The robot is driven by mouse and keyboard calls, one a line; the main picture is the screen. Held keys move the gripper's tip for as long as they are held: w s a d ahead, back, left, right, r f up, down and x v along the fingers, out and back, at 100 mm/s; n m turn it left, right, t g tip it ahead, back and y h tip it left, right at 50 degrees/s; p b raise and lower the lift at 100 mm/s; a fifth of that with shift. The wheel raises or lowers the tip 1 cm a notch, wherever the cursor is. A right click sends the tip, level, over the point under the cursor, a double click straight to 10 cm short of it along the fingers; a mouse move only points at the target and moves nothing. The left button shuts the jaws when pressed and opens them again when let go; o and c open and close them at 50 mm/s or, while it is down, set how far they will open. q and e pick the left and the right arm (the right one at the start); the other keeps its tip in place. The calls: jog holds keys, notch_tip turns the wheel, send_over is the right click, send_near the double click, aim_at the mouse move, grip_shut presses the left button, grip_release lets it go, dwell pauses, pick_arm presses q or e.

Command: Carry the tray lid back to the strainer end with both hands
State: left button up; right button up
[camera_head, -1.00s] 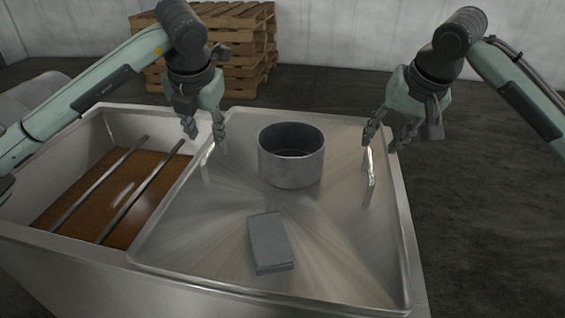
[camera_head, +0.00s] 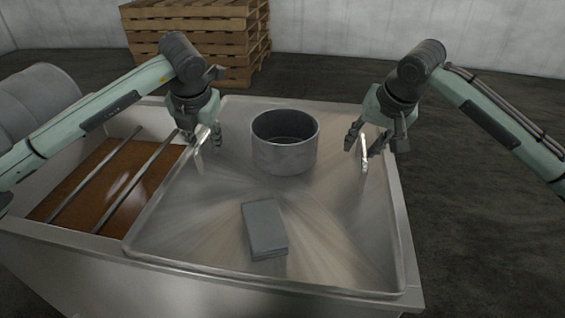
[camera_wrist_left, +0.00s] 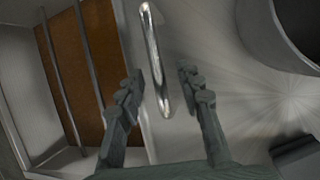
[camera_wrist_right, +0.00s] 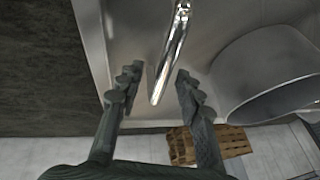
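The tray lid (camera_head: 190,235) is a wide shiny metal sheet covering the right part of the tank, with a bar handle on each side. My left gripper (camera_head: 203,147) is at the left handle (camera_wrist_left: 156,60). In the left wrist view its fingers (camera_wrist_left: 163,92) are apart, with the handle between them and gaps on both sides. My right gripper (camera_head: 365,152) is at the right handle (camera_wrist_right: 170,58). In the right wrist view its fingers (camera_wrist_right: 154,85) are apart on either side of that handle. The strainer is not clearly identifiable.
A grey round pot (camera_head: 284,155) and a grey flat block (camera_head: 265,228) sit on the lid. Left of the lid, the open tank (camera_head: 62,232) holds brown liquid (camera_head: 112,178) under two bars. Pallets (camera_head: 200,40) stand behind; a grey drum (camera_head: 35,95) is at the left.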

jog(key=shift+f, duration=0.1)
pick_arm(q)
grip_shut()
pick_arm(e)
grip_shut()
